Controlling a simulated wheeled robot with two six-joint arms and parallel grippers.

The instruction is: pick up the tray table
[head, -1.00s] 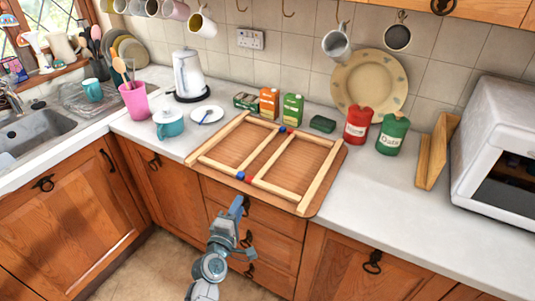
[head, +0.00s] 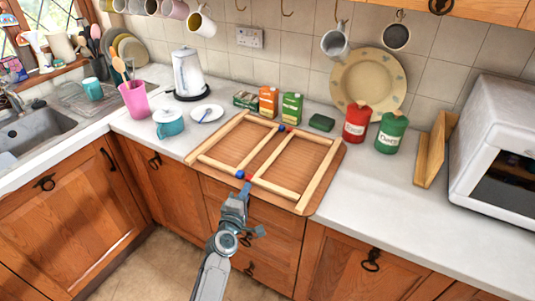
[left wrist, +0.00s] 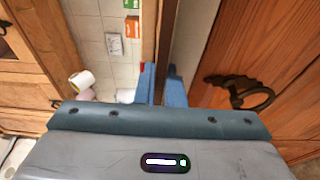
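The tray table (head: 224,165) is a flat brown board with a pale wooden frame folded on it and blue knobs. It lies flat on the counter with its front edge near the counter's front. My left gripper (head: 243,190) is at that front edge, close to the front blue knob. In the left wrist view my left gripper (left wrist: 160,85) has its two blue fingers a small gap apart, with the tray table's edge (left wrist: 150,30) seen edge-on in line with the gap. Whether the fingers touch the edge is unclear. My right gripper is not in view.
Behind the tray table stand an orange carton (head: 268,102), a green carton (head: 291,108) and a dark green block (head: 321,123). A red canister (head: 356,124) and green canister (head: 391,133) stand right. The right front counter (head: 370,205) is clear.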

